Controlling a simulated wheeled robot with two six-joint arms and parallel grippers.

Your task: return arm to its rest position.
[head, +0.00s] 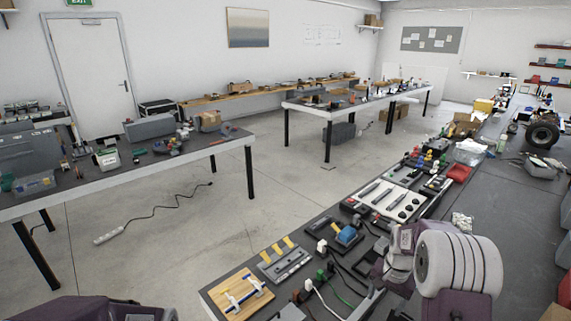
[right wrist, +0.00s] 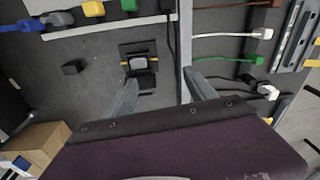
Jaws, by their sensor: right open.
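My right arm, with its white ribbed wrist (head: 460,264), reaches over the near end of the long dark bench at the right in the head view. In the right wrist view my right gripper (right wrist: 160,90) is open, with its two grey fingers apart and nothing held between them. Below the fingers is a black fixture with a grey square piece (right wrist: 140,63). In the head view the fingertips are hard to make out. My left gripper is not in view.
White and green cable connectors (right wrist: 240,34) lie beside the gripper. A cardboard box (right wrist: 35,147) is at the lower left. Open floor (head: 190,245) lies left of the bench.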

